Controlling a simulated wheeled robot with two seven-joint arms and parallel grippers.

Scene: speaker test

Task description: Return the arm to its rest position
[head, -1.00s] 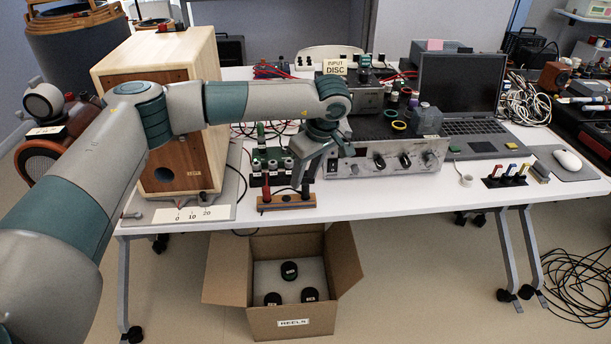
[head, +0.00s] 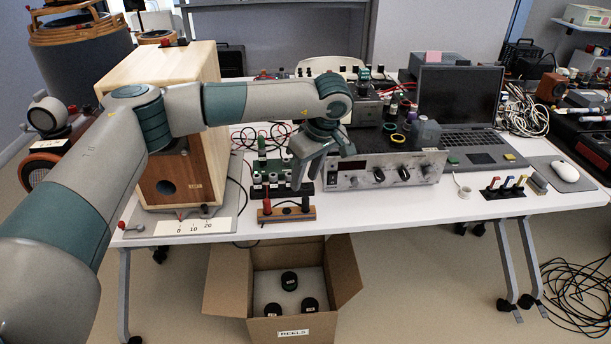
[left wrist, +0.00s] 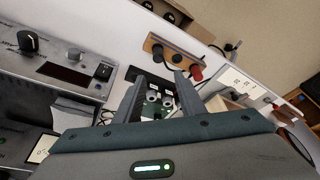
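My left arm reaches in from the left in the head view, bent at the elbow, with its forearm level across the table. Its left gripper (head: 322,170) points down above the table, in front of the grey amplifier-like unit (head: 384,172). The fingers are apart with nothing held. In the left wrist view the gripper (left wrist: 158,80) also shows two spread fingers. A green board with terminals (left wrist: 158,104) lies beyond them, below the gripper. My right gripper is not in view.
A wooden speaker cabinet (head: 190,70) stands close to my forearm. A small wooden block with terminals (head: 285,214) lies near the table's front edge. A laptop (head: 462,95) is at the right. An open carton (head: 232,290) with three black reels is on the floor.

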